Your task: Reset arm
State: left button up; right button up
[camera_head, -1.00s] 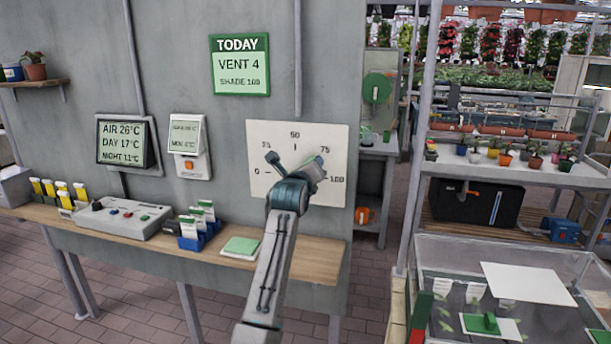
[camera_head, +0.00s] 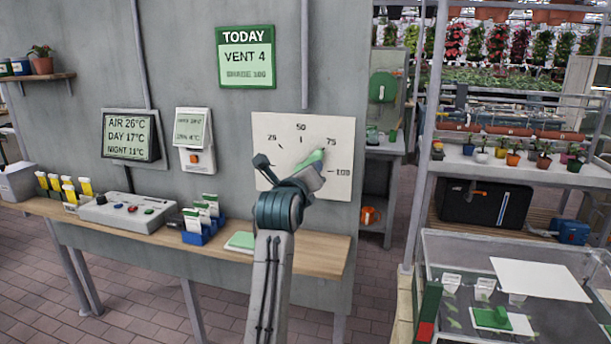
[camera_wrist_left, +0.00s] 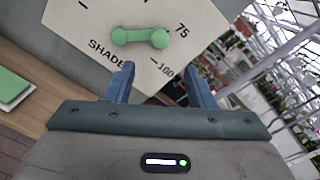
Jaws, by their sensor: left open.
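A white dial board (camera_head: 333,135) marked up to 100 is on the grey wall, and it also fills the top of the left wrist view (camera_wrist_left: 90,25). Its green handle (camera_head: 313,158) points up and right, near the 75 mark; in the left wrist view the handle (camera_wrist_left: 140,37) lies just beyond my fingertips. My left arm rises from the bottom of the head view in front of the dial. My left gripper (camera_wrist_left: 158,70) is open with nothing between its fingers. In the head view my wrist hides part of the dial and handle. My right gripper is out of view.
A wooden shelf (camera_head: 320,257) under the dial holds a green pad (camera_head: 240,241), seed packets in blue holders (camera_head: 197,235) and a control box (camera_head: 127,214). A glass case (camera_head: 455,245) stands at the lower right. A green "TODAY" sign (camera_head: 246,57) hangs above.

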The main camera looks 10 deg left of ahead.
pick_arm(q)
jog(key=s+a+f+n+g, duration=0.2)
jog(key=s+f+n, duration=0.3)
jog(key=f, duration=0.5)
jog(key=s+a+f+n+g, duration=0.25)
jog(key=s+f, duration=0.35)
jog(key=f, duration=0.3)
jog(key=s+a+f+n+g, duration=0.2)
jog(key=s+f+n, duration=0.35)
jog(key=f, duration=0.45)
jog(key=s+a+f+n+g, duration=0.1)
jog(key=s+f+n+g, duration=0.3)
jog(key=s, duration=0.7)
jog(key=s+a+f+n+g+y, duration=0.1)
jog(key=s+f+n, duration=0.45)
jog(key=s, duration=0.55)
jog(key=s+a+f+n+g, duration=0.25)
jog(key=s+f+n, duration=0.3)
jog(key=s, duration=0.55)
notch_tip(320, 180, down, 28)
jog(key=a+g, duration=0.1)
jog(key=a, duration=0.1)
jog(key=s+a+f+g, duration=0.1)
jog(key=s+f, duration=1.6)
jog(key=f, duration=0.2)
jog(key=shift+s+f, duration=0.3)
jog(key=shift+f, duration=0.05)
jog(key=c, duration=0.3)
jog(key=shift+w, duration=0.15)
